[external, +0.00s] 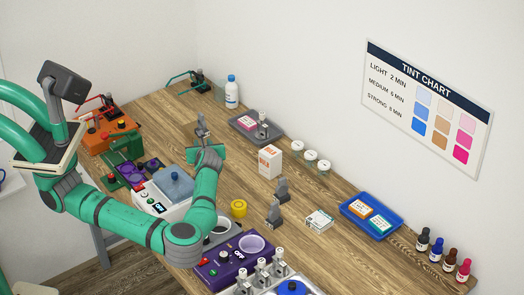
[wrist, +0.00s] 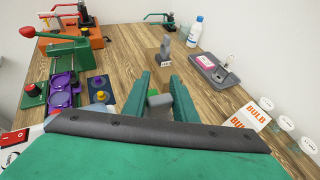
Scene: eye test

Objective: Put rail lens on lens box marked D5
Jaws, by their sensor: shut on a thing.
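My gripper (wrist: 158,99) is shut on a small grey-green thing (wrist: 160,100); the fingers hide most of it and I cannot tell what it is. In the external view my gripper (external: 206,150) is above the table, partly hidden by my arm. No D5 mark is readable.
A grey stand (wrist: 166,48) is beyond my gripper. A grey tray (external: 268,135), a bulb box (external: 270,160) and lidded jars (external: 311,156) line the wall side. Grey clamps (external: 274,213), a white box (external: 319,221) and a purple device (external: 232,262) stand nearer. Bare wood lies between.

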